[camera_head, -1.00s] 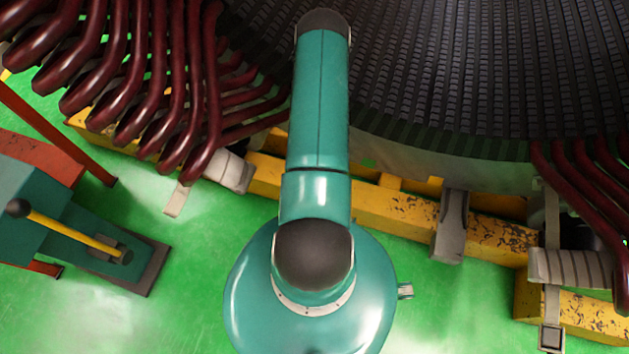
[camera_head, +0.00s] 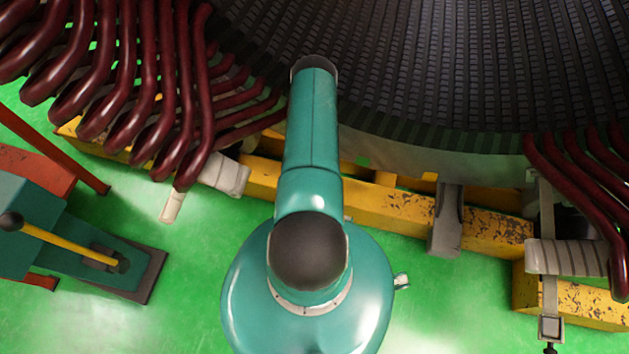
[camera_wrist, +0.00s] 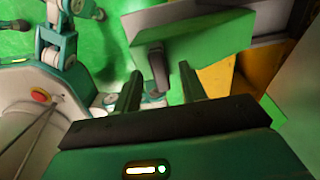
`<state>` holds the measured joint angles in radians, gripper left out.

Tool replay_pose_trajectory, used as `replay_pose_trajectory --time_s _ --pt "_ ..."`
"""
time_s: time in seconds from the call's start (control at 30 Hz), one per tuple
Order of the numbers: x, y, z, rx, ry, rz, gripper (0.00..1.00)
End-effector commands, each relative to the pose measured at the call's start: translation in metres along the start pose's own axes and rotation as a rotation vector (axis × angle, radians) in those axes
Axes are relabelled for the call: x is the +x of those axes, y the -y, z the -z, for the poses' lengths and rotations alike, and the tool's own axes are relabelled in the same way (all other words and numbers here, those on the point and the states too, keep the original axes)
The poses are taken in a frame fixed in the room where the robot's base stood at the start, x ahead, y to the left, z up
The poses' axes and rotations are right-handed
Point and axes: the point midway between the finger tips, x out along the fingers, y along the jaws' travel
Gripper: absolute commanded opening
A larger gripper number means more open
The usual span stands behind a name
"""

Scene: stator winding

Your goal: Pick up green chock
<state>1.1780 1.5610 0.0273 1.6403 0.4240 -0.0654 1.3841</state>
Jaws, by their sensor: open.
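In the wrist view, a green block (camera_wrist: 205,45), which looks like the green chock, is just beyond my fingers at the upper middle. Its broad green side faces the camera and it looks tilted in the picture. A dark grey piece (camera_wrist: 160,68) sits at its lower left edge, in line with the space between my fingers. My gripper (camera_wrist: 160,72) is open, with its two dark fingers apart and pointing toward the block. I cannot tell whether a finger touches it. In the head view, my arm hides the gripper and I cannot make out the chock.
Dark red coils (camera_head: 130,90) hang at the left, with others (camera_head: 590,190) at the right. The dark slotted stator core (camera_head: 460,70) stands ahead on a worn yellow frame (camera_head: 390,211). A teal stand with a yellow lever (camera_head: 70,240) is at lower left. Green floor (camera_head: 190,280) is open around my arm.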

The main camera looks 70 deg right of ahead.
Motion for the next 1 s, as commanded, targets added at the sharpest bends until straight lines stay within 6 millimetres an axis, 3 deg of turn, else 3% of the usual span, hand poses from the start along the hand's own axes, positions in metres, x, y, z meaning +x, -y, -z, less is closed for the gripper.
replay_pose_trajectory --time_s 0.2,0.43,0.47,0.67,1.0 --pt "0.025 0.0 -0.001 -0.001 0.0 0.0 0.42" --pt "0.026 0.0 -0.001 0.0 0.0 0.0 0.42" --pt "0.026 0.0 -0.001 0.0 0.0 0.0 0.4" --pt "0.026 0.0 -0.001 0.0 0.0 0.0 0.01" --pt "0.025 0.001 -0.001 0.0 0.0 0.001 0.0"
